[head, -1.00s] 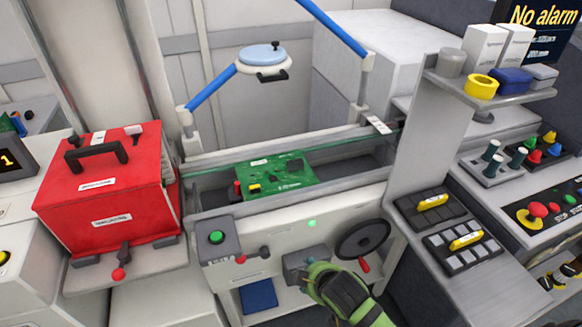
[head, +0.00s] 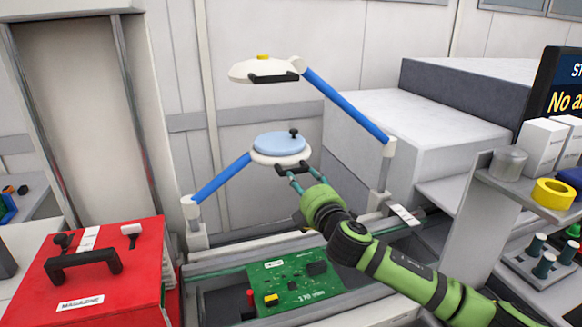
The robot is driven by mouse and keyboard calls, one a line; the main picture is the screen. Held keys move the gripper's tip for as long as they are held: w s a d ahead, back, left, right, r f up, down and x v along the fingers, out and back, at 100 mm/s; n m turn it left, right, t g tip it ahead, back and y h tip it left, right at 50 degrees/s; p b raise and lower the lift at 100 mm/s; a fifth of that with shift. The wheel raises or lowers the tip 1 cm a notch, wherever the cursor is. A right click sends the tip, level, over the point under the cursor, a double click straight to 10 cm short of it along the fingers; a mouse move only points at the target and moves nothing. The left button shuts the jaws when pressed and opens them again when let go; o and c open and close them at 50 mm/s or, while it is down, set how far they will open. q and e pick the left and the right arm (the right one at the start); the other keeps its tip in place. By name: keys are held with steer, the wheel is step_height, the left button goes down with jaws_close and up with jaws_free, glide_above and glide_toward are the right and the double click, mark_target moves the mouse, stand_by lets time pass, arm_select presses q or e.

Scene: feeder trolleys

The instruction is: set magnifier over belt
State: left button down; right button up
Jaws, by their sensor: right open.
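The magnifier (head: 280,144) is a light blue disc with a white rim, a dark knob on top and a black handle (head: 294,167) at its front. It hangs on a blue arm from a post at the left end of the conveyor. In the picture it is above and behind the green circuit board (head: 293,283) on the belt. My right gripper (head: 295,178) is open, with its fingertips at the magnifier's handle; I cannot tell whether they touch it. My left gripper is out of view.
A white lamp head (head: 262,71) with a yellow knob hangs higher, on a blue arm from the right post (head: 388,150). A red magazine box (head: 130,268) stands at the left. A grey shelf (head: 510,195) with containers is at the right.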

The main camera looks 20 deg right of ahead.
mark_target(295, 171)
steer(key=shift+w+a+r+p, duration=0.1)
steer(key=shift+w+p, duration=0.35)
steer(key=shift+w, duration=1.05)
steer(key=shift+w+a+r+p, duration=0.1)
steer(key=shift+w+p, duration=0.3)
steer(key=shift+w, duration=1.1)
jaws_close()
